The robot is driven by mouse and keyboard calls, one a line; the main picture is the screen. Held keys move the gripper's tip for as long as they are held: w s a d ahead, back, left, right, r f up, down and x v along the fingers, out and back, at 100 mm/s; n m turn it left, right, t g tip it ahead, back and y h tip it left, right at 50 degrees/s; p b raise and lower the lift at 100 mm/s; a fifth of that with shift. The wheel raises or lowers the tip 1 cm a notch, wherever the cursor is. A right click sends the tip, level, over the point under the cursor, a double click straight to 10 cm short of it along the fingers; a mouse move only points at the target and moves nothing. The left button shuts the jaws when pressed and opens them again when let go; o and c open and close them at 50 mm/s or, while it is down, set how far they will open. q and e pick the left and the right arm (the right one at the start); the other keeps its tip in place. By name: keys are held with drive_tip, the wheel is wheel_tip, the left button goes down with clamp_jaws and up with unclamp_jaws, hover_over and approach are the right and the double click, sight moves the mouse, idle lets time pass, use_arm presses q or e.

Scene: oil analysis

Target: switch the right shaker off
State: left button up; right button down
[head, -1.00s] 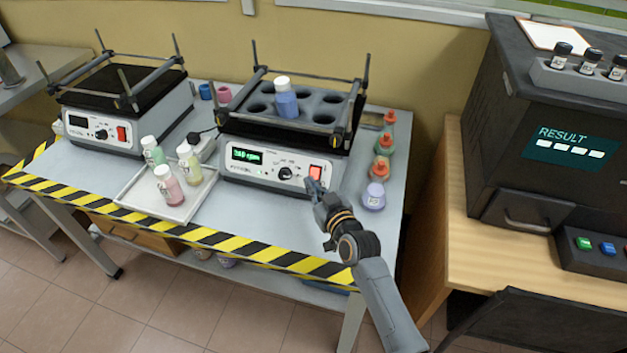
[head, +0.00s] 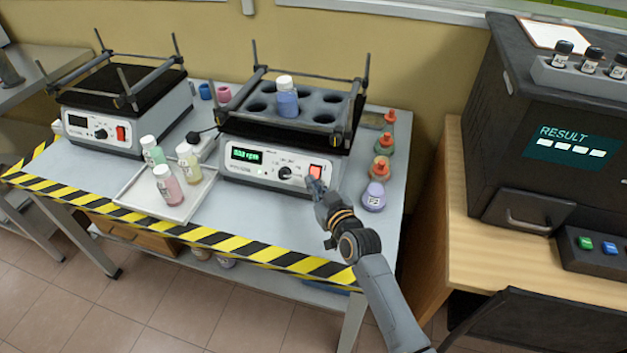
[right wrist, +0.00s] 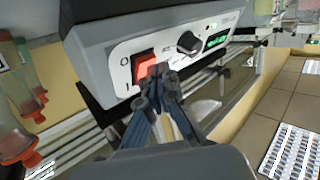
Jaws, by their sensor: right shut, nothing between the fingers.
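The right shaker (head: 262,172) stands on the table with its green display lit and a blue-filled bottle (head: 286,100) in its holed rack. Its red switch (head: 315,171) is at the right end of the front panel. In the right wrist view the switch (right wrist: 144,64) shows lit red-orange, between O and I marks. I cannot tell whether the tips touch the switch. My left gripper is not in view.
The left shaker (head: 105,138) has a dark display. A white tray (head: 140,203) with several bottles lies between the shakers. Several orange-capped flasks (head: 375,196) stand close right of the right shaker. A black analyser (head: 487,160) stands on the wooden desk at right.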

drive_tip(key=shift+w+f, duration=0.2)
drive_tip(key=shift+w, duration=0.05)
idle(0.6)
drive_tip(key=shift+s+a+r+p, duration=0.1)
drive_tip(key=shift+s+r+p, duration=0.4)
drive_tip(key=shift+s+p, duration=0.2)
drive_tip(key=s+r+p, duration=0.1)
drive_tip(key=s+p, duration=0.1)
drive_tip(key=s+a+r+p, duration=0.1)
drive_tip(key=p, duration=0.2)
drive_tip(key=shift+s+a+r, duration=0.15)
drive_tip(key=shift+s+r, duration=0.25)
